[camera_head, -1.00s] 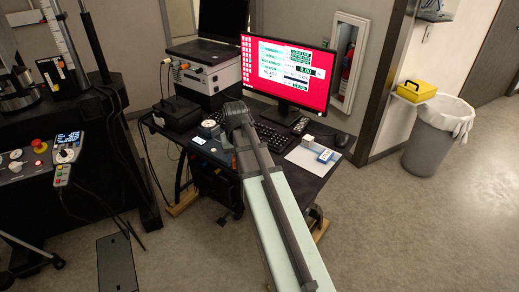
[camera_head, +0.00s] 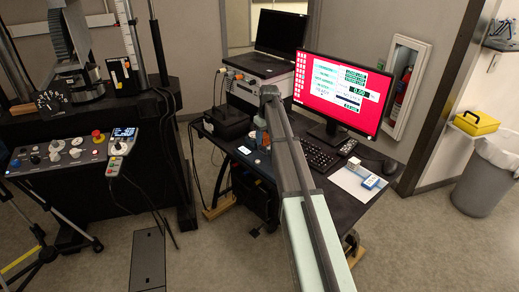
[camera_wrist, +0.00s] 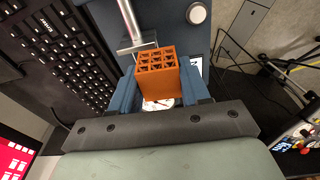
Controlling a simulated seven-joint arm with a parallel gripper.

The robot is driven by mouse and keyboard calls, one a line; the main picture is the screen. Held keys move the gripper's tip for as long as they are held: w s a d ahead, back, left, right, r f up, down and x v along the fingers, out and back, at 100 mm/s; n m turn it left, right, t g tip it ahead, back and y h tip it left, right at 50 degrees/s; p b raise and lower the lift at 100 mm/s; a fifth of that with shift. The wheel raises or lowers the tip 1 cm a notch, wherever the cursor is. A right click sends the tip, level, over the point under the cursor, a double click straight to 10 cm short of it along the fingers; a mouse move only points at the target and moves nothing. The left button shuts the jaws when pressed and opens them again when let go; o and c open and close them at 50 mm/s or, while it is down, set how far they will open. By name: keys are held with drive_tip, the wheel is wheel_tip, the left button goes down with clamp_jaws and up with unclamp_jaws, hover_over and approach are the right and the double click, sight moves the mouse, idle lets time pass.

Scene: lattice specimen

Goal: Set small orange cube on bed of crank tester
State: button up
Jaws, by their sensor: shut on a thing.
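The small orange cube (camera_wrist: 157,68), with a lattice of square holes in one face, is held between the blue fingers of my gripper (camera_wrist: 155,90) in the wrist view. In the head view a bit of orange shows near my gripper (camera_head: 261,139) over the desk, largely hidden by my arm. A dark blue base (camera_wrist: 165,20) with a silver rod (camera_wrist: 131,20) and a round pale knob lies beyond the cube; it may be the crank tester. A pale round patch shows below the cube. I cannot tell whether the cube touches anything.
The black desk (camera_head: 345,208) carries a keyboard (camera_head: 312,154), a red-screened monitor (camera_head: 338,92), a mouse (camera_head: 389,167), and a white sheet (camera_head: 350,180) with small items. A black box (camera_head: 227,121) stands behind my gripper. A large test machine (camera_head: 100,125) stands left.

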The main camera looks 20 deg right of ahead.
sight(266, 144)
drive_tip(key=shift+w+d+n, duration=0.3)
drive_tip(key=shift+w+d, duration=0.55)
drive_tip(key=shift+w, duration=0.3)
drive_tip(key=shift+f, duration=2.8)
drive_tip(key=shift+f, duration=0.25)
drive_tip(key=o, duration=1.1)
drive_tip(key=shift+o, duration=0.5)
drive_tip(key=o, duration=0.4)
drive_tip(key=shift+c, duration=0.2)
drive_tip(key=shift+r, duration=0.15)
drive_tip(key=shift+r, duration=2.35)
